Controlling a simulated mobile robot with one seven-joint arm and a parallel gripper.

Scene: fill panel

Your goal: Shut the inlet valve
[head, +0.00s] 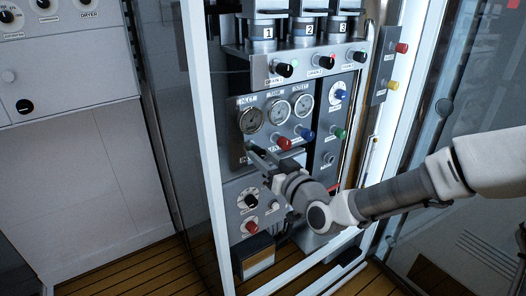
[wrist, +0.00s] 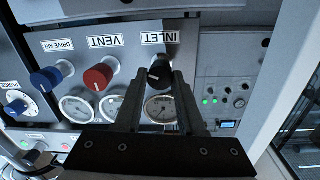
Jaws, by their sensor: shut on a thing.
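The inlet valve is a black knob (wrist: 159,73) under a white INLET label (wrist: 160,38) in the wrist view. My gripper (wrist: 159,78) has one finger on each side of the knob and is shut on it. In the head view my gripper (head: 254,150) reaches the panel below the left gauge, and its fingers hide the inlet knob. A pale mark shows on the knob, but I cannot tell the valve's setting from it.
Beside the inlet are the red VENT knob (wrist: 98,77) and blue DRIVE AIR knob (wrist: 47,78). Several gauges (head: 251,120) sit above my gripper in the head view. The white frame post (head: 204,140) stands left, and a glass door (head: 440,100) stands right.

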